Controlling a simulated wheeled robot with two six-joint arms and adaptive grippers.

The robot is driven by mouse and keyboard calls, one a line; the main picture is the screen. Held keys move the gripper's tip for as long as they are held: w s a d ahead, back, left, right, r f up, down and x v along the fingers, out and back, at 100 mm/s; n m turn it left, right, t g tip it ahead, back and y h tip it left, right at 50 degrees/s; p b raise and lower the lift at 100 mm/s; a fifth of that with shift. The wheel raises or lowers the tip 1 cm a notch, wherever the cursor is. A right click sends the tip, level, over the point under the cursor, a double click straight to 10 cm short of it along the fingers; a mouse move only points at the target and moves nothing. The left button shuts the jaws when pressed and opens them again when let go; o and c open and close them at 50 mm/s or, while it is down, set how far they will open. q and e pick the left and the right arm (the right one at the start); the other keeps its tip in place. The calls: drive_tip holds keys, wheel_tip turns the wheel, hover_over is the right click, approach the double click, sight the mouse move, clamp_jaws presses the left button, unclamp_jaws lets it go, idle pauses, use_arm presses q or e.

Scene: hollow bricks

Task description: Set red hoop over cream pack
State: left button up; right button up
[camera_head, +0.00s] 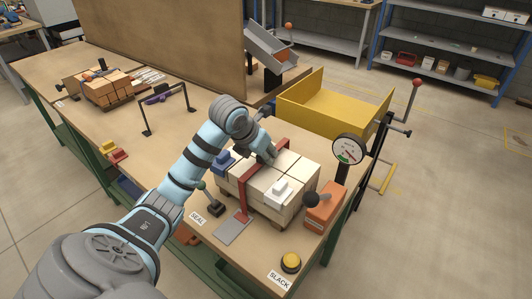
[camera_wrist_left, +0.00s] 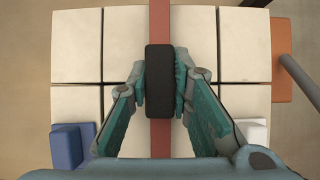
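The cream pack (camera_head: 262,181) is a block of several pale bricks near the front right of the bench. The red hoop (camera_head: 243,203) stands astride it, one leg down the near side and its top bar crossing above the bricks. The wrist view also shows the hoop's red bar (camera_wrist_left: 160,18) running across the pack (camera_wrist_left: 75,40). My left gripper (camera_head: 271,156) is over the pack, its fingers closed from both sides on the hoop's black grip (camera_wrist_left: 160,80). Any gap between bar and bricks is hard to judge. My right gripper is not in view.
An orange lever box (camera_head: 323,208), a dial gauge (camera_head: 348,149) and a yellow button (camera_head: 290,262) stand close right. A blue block (camera_head: 222,161) and a small lever (camera_head: 211,203) are left of the pack. A yellow tray (camera_head: 310,112) lies behind.

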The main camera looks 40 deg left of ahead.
use_arm(q)
drive_tip(key=o, duration=0.4)
drive_tip(key=shift+r, duration=0.1)
drive_tip(key=shift+s+r+p, duration=0.25)
drive_tip(key=shift+r+p, duration=0.3)
drive_tip(key=shift+r, duration=0.65)
drive_tip(key=v, duration=1)
drive_tip(key=shift+s+r, duration=0.2)
drive_tip(key=shift+s, duration=0.05)
drive_tip(key=shift+d, duration=0.1)
